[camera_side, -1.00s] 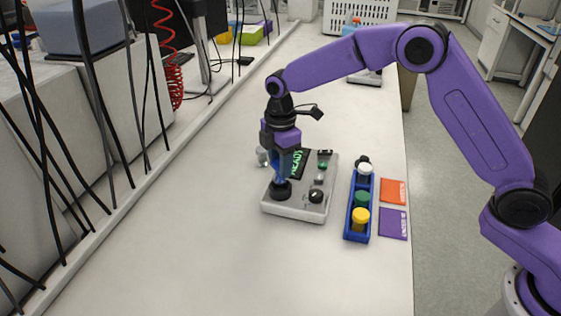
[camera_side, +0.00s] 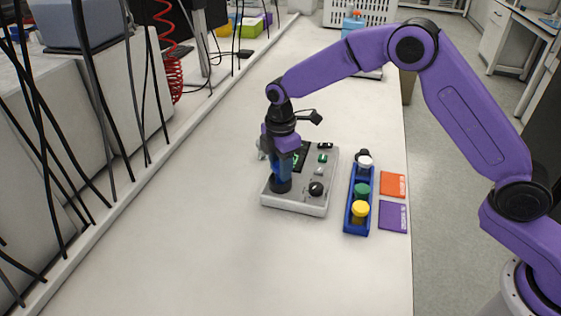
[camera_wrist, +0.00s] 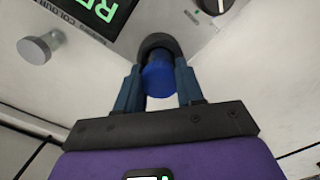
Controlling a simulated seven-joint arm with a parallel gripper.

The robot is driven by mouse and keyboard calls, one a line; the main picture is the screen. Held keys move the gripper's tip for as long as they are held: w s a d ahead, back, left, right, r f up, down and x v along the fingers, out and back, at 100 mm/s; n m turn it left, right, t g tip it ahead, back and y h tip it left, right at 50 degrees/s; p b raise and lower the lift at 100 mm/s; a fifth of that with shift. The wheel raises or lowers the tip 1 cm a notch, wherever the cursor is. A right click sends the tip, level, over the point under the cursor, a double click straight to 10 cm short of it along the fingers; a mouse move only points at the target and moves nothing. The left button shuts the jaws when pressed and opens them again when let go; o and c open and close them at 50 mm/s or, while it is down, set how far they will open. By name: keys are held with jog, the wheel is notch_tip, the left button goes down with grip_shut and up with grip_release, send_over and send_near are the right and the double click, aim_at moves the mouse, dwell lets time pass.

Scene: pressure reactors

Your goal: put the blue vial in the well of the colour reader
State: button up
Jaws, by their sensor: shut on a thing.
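My gripper (camera_side: 281,174) is directly over the well (camera_side: 281,186) of the grey colour reader (camera_side: 293,206), pointing down. In the wrist view my gripper (camera_wrist: 158,90) is shut on the blue vial (camera_wrist: 158,79), with one finger on each side. The black collar of the well (camera_wrist: 158,42) surrounds the vial's far end, so the vial appears at least partly inside. Its lower end is hidden, so I cannot tell how deep it sits. The reader's dark screen (camera_wrist: 92,14) shows green lettering.
A blue rack (camera_side: 357,227) stands right of the reader with white, green and yellow capped vials. An orange card (camera_side: 393,184) and a purple card (camera_side: 393,217) lie beside it. A small metal knob (camera_wrist: 36,49) shows near the reader. The bench front is clear.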

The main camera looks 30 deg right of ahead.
jog(key=shift+f, duration=0.45)
dwell(0.7)
jog(key=o, duration=1.6)
jog(key=shift+r, duration=0.15)
jog(key=shift+r, duration=3.4)
jog(key=shift+s, duration=0.1)
